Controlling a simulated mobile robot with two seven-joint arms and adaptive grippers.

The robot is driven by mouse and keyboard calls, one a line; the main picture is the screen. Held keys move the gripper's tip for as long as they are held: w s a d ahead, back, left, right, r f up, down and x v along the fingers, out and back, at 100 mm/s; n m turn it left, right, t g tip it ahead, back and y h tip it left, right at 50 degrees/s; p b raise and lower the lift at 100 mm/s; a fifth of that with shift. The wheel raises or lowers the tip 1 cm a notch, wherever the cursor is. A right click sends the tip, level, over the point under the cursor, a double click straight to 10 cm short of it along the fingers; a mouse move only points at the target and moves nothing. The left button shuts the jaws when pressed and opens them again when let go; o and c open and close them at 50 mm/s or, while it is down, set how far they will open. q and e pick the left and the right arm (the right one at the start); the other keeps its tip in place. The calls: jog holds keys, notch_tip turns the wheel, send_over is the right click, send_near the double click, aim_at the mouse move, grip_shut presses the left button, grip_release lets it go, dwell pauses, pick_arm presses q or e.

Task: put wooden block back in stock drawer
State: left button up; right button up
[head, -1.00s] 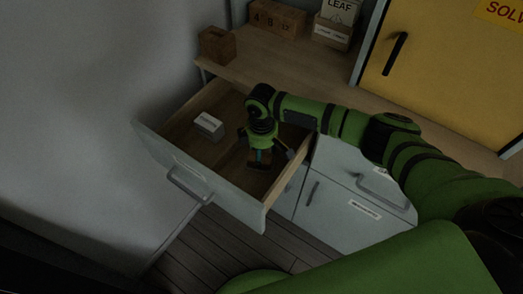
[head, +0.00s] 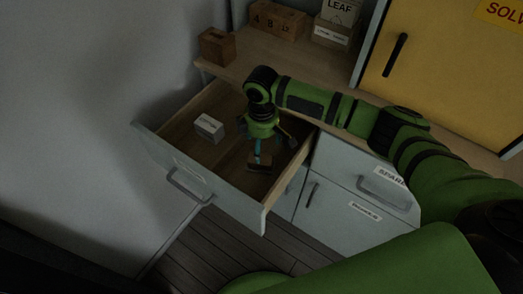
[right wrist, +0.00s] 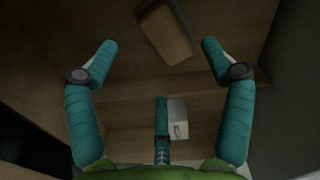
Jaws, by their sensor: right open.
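The wooden block (head: 260,163) is a small brown block lying on the floor of the open stock drawer (head: 190,179). The block also shows in the right wrist view (right wrist: 165,32), tilted in the picture and apart from the fingers. My right gripper (head: 258,148) is over the drawer, just above the block. In the right wrist view the teal fingers (right wrist: 158,48) are spread wide with nothing between them. My left gripper is not in view.
A small white labelled box (head: 209,128) lies in the drawer, left of my gripper. A yellow cabinet (head: 445,75) stands at right. Closed drawers are below the counter.

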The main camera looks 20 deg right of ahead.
aim_at(262, 155)
notch_tip(262, 155, up, 7)
dwell(0.3)
dwell(1.2)
